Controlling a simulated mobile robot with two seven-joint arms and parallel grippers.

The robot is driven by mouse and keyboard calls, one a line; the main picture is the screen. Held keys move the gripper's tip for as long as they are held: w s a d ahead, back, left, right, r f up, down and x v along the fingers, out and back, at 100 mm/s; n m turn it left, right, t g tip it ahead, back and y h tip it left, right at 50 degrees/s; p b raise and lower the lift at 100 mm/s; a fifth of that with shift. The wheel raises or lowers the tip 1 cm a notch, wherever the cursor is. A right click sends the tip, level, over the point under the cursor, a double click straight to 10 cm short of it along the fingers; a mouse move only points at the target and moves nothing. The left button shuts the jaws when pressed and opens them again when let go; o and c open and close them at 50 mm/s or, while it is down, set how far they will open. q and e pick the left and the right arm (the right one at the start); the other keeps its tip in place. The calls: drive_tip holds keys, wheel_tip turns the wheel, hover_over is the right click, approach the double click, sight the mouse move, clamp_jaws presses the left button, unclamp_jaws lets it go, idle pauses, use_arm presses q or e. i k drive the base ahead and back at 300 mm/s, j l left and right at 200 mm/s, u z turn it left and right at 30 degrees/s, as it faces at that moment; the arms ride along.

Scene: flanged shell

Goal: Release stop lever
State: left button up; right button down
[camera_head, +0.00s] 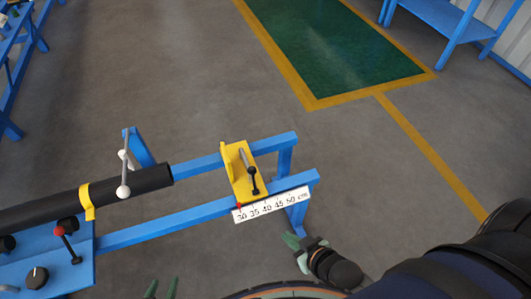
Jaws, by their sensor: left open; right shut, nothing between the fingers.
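A yellow stop block (241,184) sits on the blue rails, with an upright yellow plate on its left side. Its stop lever (250,173) is a grey rod with a black knob, lying over the block's top. My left gripper (161,288) shows only as two green fingertips at the bottom edge, spread apart and empty. It is below and left of the stop block, well away from the lever. My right gripper (298,243) is below the rail's right end, with its green fingers closed and empty. It is apart from the lever.
A white scale (271,204) marked in cm runs along the front rail (160,226). A black pipe (136,182) lies left of the block, with a yellow clamp (87,201), a white-knobbed lever (124,175) and a red-knobbed lever (67,245). Open floor lies behind.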

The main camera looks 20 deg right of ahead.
sight(251, 170)
drive_tip(key=i+l, duration=0.15)
drive_tip(key=l, duration=0.2)
drive_tip(key=i+l, duration=0.2)
drive_tip(key=l, duration=0.2)
drive_tip(key=i+l, duration=0.15)
drive_tip(key=l, duration=0.2)
drive_tip(key=i+l, duration=0.15)
drive_tip(key=l, duration=0.2)
